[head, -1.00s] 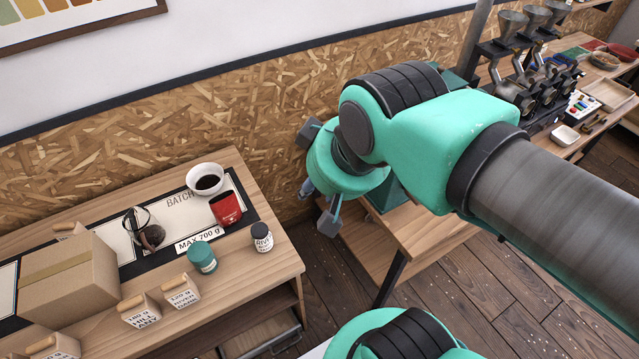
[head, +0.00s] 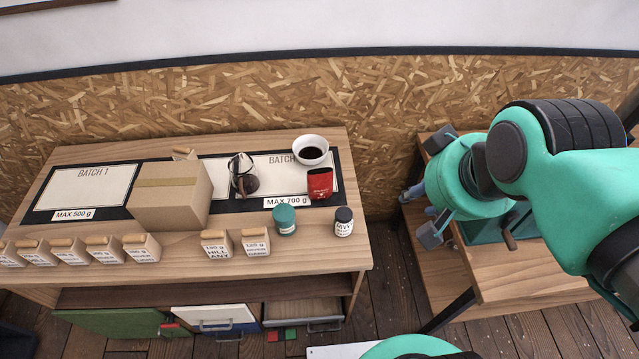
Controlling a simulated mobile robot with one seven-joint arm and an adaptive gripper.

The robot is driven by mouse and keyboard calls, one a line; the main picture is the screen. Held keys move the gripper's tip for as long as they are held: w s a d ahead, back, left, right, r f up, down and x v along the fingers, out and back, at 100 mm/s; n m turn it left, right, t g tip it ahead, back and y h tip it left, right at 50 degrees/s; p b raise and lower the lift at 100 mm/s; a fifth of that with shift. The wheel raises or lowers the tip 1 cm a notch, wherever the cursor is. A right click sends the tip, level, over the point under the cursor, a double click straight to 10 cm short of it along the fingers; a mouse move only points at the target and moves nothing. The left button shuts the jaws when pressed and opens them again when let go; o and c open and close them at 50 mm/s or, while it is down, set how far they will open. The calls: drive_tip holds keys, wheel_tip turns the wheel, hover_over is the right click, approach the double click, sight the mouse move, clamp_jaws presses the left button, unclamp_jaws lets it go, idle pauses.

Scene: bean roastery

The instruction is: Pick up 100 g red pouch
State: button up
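The red pouch (head: 320,183) stands on the mat marked MAX 700 g, near the right end of the bench. It is small, with a dark opening or top and pale marks on its front. My gripper (head: 435,188) is to the right of the bench, beside the side table, well apart from the pouch. Its two grey fingers are spread wide, and I see no held object. A small bluish shape shows between them, but I cannot tell what it is.
A white bowl (head: 310,150) of dark contents stands behind the pouch; a glass vessel (head: 243,175) is left. A green jar (head: 285,219) and a dark jar (head: 344,222) stand in front. A cardboard box (head: 170,197) and several labelled blocks fill the left. A side table (head: 520,278) stands right.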

drive_tip(key=shift+o, duration=0.2)
drive_tip(key=o, duration=1.1)
